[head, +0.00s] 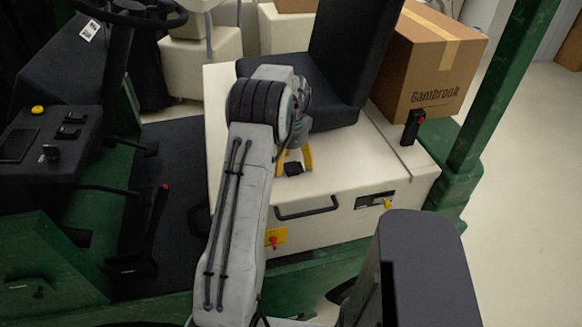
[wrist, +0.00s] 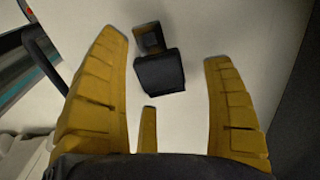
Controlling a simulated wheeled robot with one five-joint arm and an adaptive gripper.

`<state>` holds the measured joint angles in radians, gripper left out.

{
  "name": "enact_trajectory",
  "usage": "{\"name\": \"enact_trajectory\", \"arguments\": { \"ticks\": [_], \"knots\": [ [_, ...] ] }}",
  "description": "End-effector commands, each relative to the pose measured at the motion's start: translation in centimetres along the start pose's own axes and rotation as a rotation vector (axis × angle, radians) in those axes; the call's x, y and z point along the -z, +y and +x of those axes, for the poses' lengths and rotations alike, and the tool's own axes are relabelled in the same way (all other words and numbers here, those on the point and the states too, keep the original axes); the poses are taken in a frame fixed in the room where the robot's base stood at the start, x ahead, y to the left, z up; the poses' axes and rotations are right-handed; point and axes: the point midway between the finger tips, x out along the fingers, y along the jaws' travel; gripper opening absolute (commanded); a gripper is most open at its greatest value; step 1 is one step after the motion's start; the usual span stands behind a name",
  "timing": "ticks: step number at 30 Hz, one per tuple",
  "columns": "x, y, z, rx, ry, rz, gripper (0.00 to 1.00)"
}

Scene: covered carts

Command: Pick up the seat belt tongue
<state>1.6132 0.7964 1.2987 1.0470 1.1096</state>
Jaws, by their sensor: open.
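The seat belt tongue, a black block (wrist: 160,72) with a smaller brownish-dark tab (wrist: 149,38) at its far end, lies on a pale surface in the wrist view. In the head view my gripper (head: 293,160) is over the seat base, partly hidden by my arm. I cannot tell its height above the tongue.
A black seat (head: 340,60) rises behind my gripper. A black buckle with a red button (head: 413,127) stands right of the seat, near a cardboard box (head: 430,65). A green post (head: 505,75) is at right, a steering wheel (head: 130,12) at upper left. The white top front is mostly clear.

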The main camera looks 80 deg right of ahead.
Motion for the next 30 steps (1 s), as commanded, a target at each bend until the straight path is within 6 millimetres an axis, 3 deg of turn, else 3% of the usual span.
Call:
{"name": "enact_trajectory", "arguments": {
  "ticks": [5,14,30],
  "knots": [
    [-0.03,0.03,1.25,-0.001,0.0,-0.001,0.75],
    [-0.02,0.0,1.43,0.001,0.0,-0.001,0.77],
    [-0.02,0.0,1.4,0.001,0.0,-0.001,0.29]
  ]
}}
